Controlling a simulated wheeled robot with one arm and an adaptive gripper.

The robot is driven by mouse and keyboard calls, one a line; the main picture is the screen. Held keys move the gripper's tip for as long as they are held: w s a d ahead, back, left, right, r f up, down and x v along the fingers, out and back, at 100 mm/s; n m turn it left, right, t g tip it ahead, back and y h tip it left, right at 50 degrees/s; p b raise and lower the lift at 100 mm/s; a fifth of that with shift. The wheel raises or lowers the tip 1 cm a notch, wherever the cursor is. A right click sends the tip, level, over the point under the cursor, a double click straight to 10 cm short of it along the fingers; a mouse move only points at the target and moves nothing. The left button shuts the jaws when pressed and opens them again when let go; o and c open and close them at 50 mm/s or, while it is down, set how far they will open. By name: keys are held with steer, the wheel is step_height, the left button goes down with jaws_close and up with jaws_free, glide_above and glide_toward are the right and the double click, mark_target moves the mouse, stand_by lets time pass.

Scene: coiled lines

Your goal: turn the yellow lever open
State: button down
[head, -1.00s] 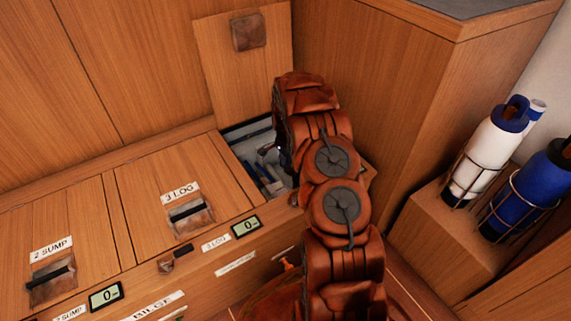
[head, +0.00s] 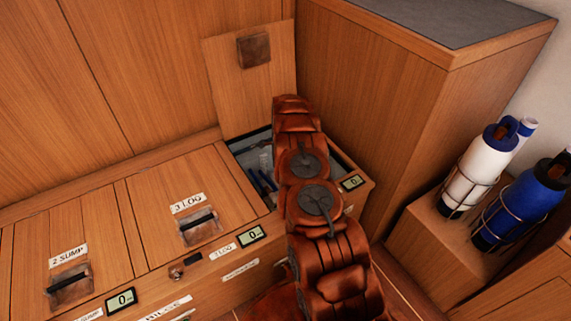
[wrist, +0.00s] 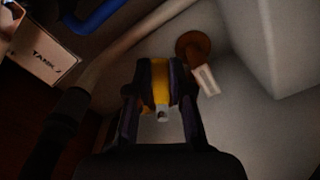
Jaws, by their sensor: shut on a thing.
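The yellow lever (wrist: 160,72) shows in the wrist view between the two dark fingers of my gripper (wrist: 159,86). The fingers are shut on it from both sides and hide its edges. A pale round end or bolt shows at its near side. In the head view my arm reaches down into the open compartment (head: 238,141) at the right end of the bench. My gripper and the lever are hidden there behind the arm.
The raised lid (head: 232,88) leans against the back wall. A blue hose (wrist: 97,17), a pale pipe (wrist: 135,40) and a "TANK" box (wrist: 38,50) lie near the gripper. A brown disc (wrist: 193,46) with a white tag is close by. Bottles (head: 478,170) stand in racks at right.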

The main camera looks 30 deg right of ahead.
steer(key=shift+w+d+m+p, duration=0.7)
steer(key=shift+m, duration=0.5)
steer(key=c, duration=1)
jaws_free()
steer(key=shift+c, duration=0.2)
steer(key=shift+s+a, duration=0.1)
